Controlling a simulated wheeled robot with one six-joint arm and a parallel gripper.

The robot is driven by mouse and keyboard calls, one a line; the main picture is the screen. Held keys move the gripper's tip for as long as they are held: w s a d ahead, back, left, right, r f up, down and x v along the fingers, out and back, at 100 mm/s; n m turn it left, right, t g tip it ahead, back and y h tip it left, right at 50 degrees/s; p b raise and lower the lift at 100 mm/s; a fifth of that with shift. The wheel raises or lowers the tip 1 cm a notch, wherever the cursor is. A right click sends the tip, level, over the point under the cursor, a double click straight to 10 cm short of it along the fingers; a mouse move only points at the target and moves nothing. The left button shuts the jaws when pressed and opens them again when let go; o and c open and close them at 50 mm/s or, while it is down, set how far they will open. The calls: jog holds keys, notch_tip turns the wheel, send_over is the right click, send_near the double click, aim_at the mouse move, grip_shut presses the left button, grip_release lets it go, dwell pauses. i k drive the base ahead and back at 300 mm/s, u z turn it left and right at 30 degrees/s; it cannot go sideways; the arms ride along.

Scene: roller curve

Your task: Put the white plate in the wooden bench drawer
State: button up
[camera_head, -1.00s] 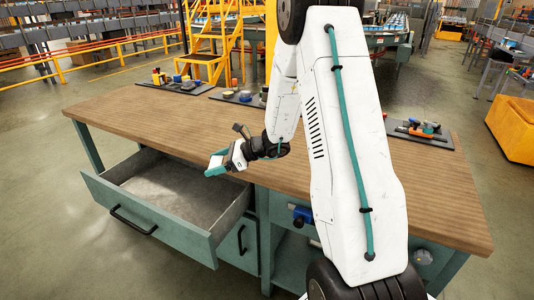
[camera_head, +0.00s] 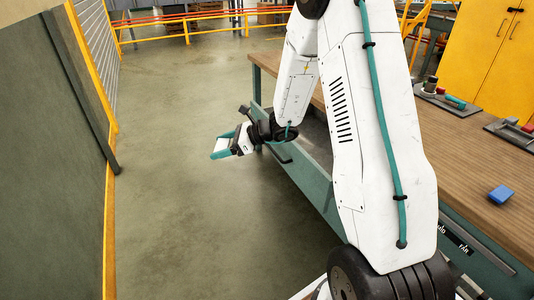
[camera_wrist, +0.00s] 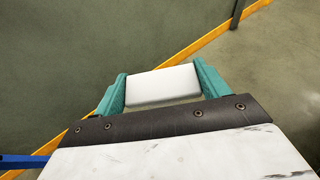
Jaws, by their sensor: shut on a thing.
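My gripper (camera_head: 224,147) is shut on the white plate, which shows as a small pale block between the teal fingers in the wrist view (camera_wrist: 163,85). In the head view the gripper is over open floor, left of the wooden bench (camera_head: 466,130). The bench drawer (camera_head: 306,182) is pulled open, with its teal front and black handle facing left. The gripper is just left of the drawer front in the picture. My arm hides much of the drawer and its inside.
A dark green wall panel (camera_head: 50,150) with a yellow edge stands at the left. The floor (camera_head: 190,230) between it and the bench is clear. A yellow cabinet (camera_head: 490,60) stands behind.

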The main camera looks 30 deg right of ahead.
aim_at(325, 165)
jog(key=u, duration=0.4)
jog(key=i, duration=2.8)
jog(key=z, duration=2.25)
